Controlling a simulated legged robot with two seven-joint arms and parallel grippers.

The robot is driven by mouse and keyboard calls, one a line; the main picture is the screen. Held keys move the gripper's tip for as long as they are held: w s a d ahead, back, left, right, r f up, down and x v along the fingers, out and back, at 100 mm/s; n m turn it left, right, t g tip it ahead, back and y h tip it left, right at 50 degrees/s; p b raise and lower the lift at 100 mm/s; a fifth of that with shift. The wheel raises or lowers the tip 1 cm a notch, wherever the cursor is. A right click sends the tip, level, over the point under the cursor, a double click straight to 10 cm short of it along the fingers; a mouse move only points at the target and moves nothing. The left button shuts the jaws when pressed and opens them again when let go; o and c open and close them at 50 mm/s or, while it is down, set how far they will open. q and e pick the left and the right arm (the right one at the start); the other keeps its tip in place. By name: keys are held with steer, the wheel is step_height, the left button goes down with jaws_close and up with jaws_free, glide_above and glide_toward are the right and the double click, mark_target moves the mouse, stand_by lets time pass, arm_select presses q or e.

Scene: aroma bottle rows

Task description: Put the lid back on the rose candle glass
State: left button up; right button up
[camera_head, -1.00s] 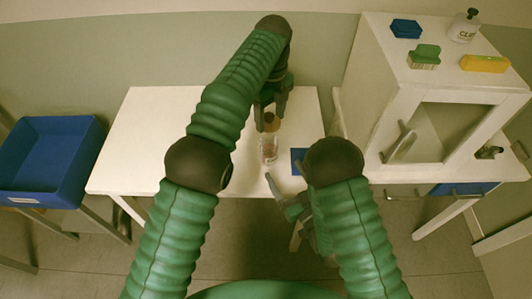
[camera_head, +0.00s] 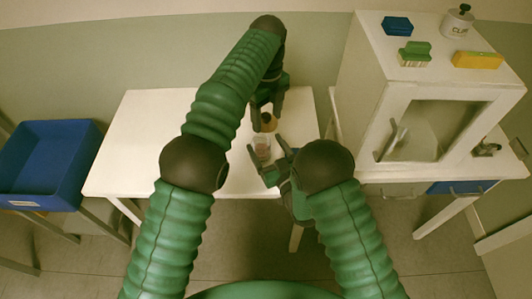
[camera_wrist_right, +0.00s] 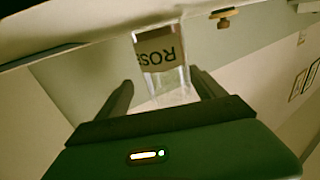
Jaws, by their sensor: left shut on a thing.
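The rose candle glass (camera_head: 262,148) stands upright and clear on the white table. It also shows in the right wrist view (camera_wrist_right: 160,70), where its ROSE label appears upside down. My left gripper (camera_head: 267,110) is shut on the brown lid (camera_head: 267,124) and holds it just behind the glass in the head view; its exact height is hard to tell. My right gripper (camera_head: 270,157) is open at the near side of the glass. In the wrist view its fingers (camera_wrist_right: 162,90) point at the glass from either side; contact does not show.
The white table (camera_head: 145,145) has clear room on the left. A white cabinet (camera_head: 385,80) stands at right, with a blue block (camera_head: 397,25), a green brush (camera_head: 415,53), a yellow sponge (camera_head: 477,60) and a bottle (camera_head: 457,22) on top. A blue bin (camera_head: 45,170) is at far left.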

arm_select(q)
steer(key=shift+a, duration=0.8)
arm_select(e)
steer(key=shift+a, duration=0.75)
steer(key=c, duration=0.5)
arm_select(q)
steer(key=shift+a, duration=0.3)
arm_select(e)
steer(key=shift+a, duration=0.25)
steer(key=c, duration=0.5)
arm_select(q)
steer(key=shift+d, duration=0.75)
arm_select(e)
steer(key=shift+d, duration=0.7)
jaws_close()
arm_select(q)
steer(key=shift+a+f, duration=0.15)
arm_select(e)
steer(key=shift+a, duration=0.15)
arm_select(q)
steer(key=f, duration=0.3)
steer(key=shift+a+f, duration=0.35)
arm_select(e)
steer(key=shift+a, duration=0.25)
arm_select(q)
steer(key=shift+f, duration=0.35)
steer(key=shift+d, duration=0.2)
arm_select(e)
steer(key=shift+d, duration=0.15)
